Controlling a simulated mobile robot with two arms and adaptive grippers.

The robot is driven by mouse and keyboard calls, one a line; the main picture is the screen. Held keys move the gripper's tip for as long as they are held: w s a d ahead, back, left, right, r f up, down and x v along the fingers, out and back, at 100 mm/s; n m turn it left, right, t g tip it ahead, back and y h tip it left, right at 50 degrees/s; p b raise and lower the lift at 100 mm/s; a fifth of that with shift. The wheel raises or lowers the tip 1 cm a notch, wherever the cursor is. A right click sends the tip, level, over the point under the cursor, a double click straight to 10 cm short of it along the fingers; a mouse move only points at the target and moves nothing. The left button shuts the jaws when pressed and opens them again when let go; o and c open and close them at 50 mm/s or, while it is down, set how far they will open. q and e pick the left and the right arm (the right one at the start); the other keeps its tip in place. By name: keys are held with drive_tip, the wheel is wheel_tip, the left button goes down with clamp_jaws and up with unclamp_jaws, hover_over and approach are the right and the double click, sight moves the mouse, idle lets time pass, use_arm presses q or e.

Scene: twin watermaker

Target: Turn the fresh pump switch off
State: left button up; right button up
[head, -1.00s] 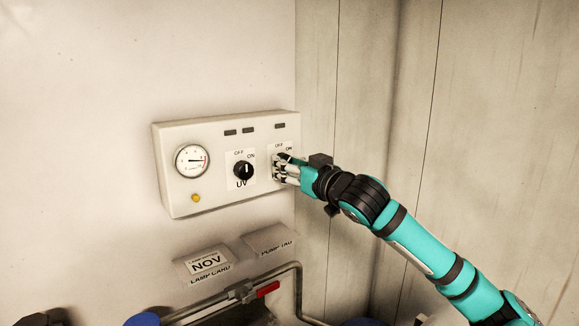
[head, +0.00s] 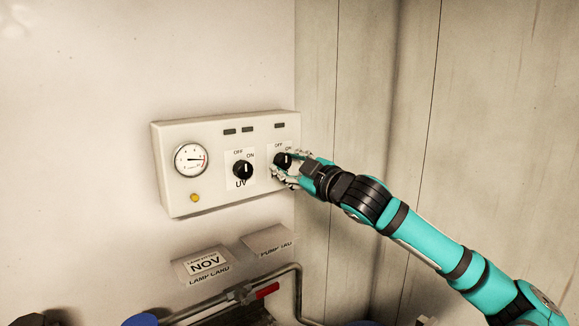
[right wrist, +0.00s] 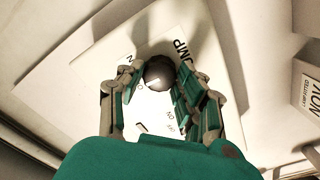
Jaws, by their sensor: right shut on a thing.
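The fresh pump switch is a round black knob (head: 283,160) on the right part of the white control panel. It also shows in the right wrist view (right wrist: 159,73), between my finger pads. My right gripper (head: 287,168) is shut on this knob, one finger above it and another below it in the head view. In the head view an OFF label stands above the knob and an ON label at its upper right, partly hidden by my fingers. The exact direction of the knob's pointer is hard to tell. My left gripper is out of view.
The UV knob (head: 243,170) sits close left of the pump switch, with a gauge (head: 191,159) and a yellow button (head: 196,198) further left. Paper cards (head: 204,264) and a pipe with a red lever (head: 267,290) are below. A corner wall (head: 345,90) stands to the right.

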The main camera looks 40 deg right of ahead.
drive_tip(key=shift+f, duration=0.1)
idle(0.4)
drive_tip(key=o, duration=1.2)
drive_tip(key=shift+c, duration=0.2)
drive_tip(key=shift+s, duration=0.1)
drive_tip(key=s+a, duration=0.1)
drive_tip(key=s, duration=1)
drive_tip(key=shift+s+a+f, duration=0.15)
drive_tip(key=shift+s+a, duration=0.15)
drive_tip(key=shift+s, duration=0.1)
